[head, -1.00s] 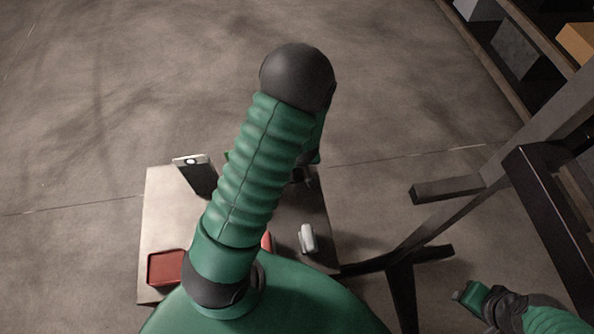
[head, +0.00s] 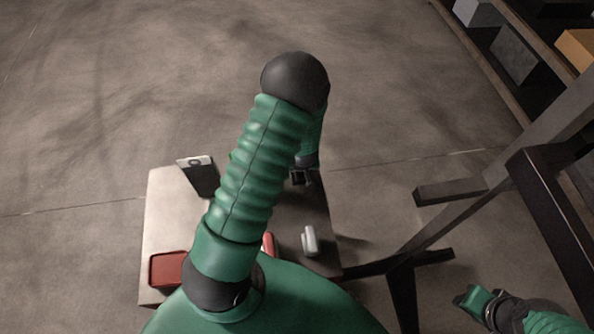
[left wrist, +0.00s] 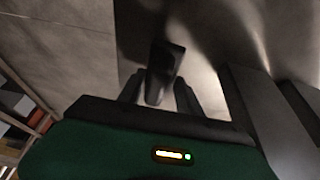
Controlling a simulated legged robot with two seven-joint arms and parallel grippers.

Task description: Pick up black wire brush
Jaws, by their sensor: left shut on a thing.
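The black wire brush (left wrist: 165,65) shows in the left wrist view as a dark, blocky piece between two dark fingers. My left gripper (left wrist: 158,92) is shut on it. In the head view my own left arm covers most of this gripper, and only a small dark part (head: 300,177) shows past the arm over the table's right side. I cannot tell there whether it is brush or gripper. My right gripper (head: 474,300) is at the lower right, away from the table, and its finger gap is not clear.
The small table (head: 160,215) holds a red tray (head: 168,268), a black item with a pale top (head: 197,175), a white item (head: 310,241) and a partly hidden red item (head: 268,243). A dark metal frame (head: 450,225) stands to the right. The floor beyond is clear.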

